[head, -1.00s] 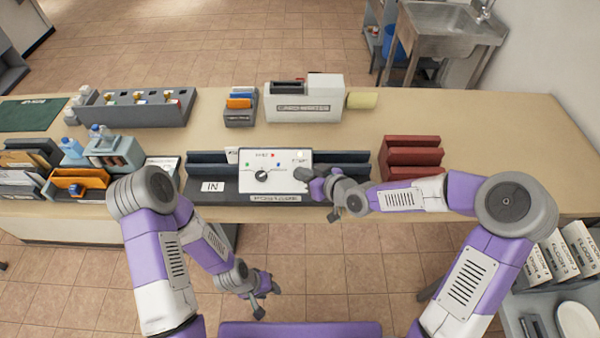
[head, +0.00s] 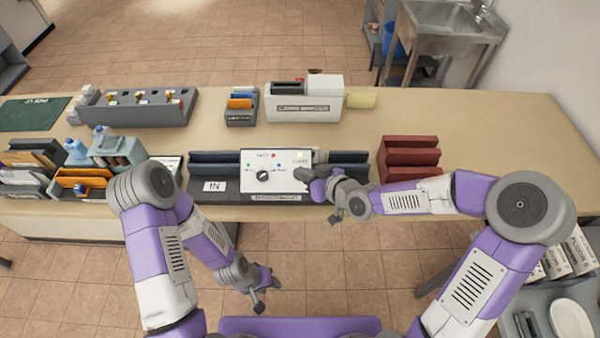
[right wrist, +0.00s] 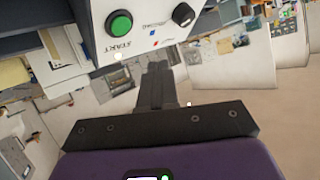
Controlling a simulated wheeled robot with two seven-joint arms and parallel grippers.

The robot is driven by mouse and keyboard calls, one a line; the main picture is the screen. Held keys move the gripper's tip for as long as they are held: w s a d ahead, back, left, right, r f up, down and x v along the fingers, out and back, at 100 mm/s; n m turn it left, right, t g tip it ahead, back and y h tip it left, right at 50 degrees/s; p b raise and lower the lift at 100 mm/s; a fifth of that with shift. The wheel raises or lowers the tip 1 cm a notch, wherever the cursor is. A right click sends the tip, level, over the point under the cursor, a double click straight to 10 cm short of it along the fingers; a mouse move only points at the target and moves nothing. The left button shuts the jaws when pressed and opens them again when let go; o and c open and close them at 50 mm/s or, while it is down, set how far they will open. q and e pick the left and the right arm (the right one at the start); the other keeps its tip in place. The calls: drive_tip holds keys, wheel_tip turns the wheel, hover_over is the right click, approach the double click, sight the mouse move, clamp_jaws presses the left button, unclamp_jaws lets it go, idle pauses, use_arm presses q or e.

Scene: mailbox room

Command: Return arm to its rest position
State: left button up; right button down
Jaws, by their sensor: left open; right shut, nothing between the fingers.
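My right arm reaches in from the right, with its gripper (head: 304,176) at the lower right corner of a white control panel (head: 270,184). The gripper is shut and empty. In the right wrist view its closed fingers (right wrist: 156,78) point up below the panel's edge. The panel shows a green START button (right wrist: 119,24) and a black knob (right wrist: 184,14) there. I cannot tell whether the fingertips touch the panel. My left gripper (head: 266,290) is open and empty, low in front of the counter's front edge.
The counter (head: 480,125) is clear at right. A dark red rack (head: 408,160) stands right of the panel, near my right forearm. A white-grey machine (head: 303,104) and a grey switch block (head: 135,110) stand behind. Trays and bottles crowd the left. Floor is open in front.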

idle(0.4)
drive_tip(key=s+d+f+m+g+h, duration=0.1)
drive_tip(key=s+d+f+m+g, duration=0.2)
drive_tip(key=f, duration=0.5)
drive_tip(key=s+f+m+g+h, duration=0.1)
drive_tip(key=s+f+m+h, duration=0.1)
drive_tip(key=s+f, duration=0.5)
drive_tip(key=s+d+f+m+g+h, duration=0.1)
drive_tip(key=s+d+f+m+g, duration=0.1)
drive_tip(key=s+f, duration=0.4)
drive_tip(key=s+d+f+m+g+h, duration=0.1)
drive_tip(key=s+d+f+m+g, duration=0.1)
drive_tip(key=s+f, duration=0.3)
wheel_tip(320, 180, down, 2)
drive_tip(key=shift+s+d+f+m+g, duration=0.1)
drive_tip(key=shift+s+d+m+g, duration=0.3)
drive_tip(key=shift+d, duration=0.45)
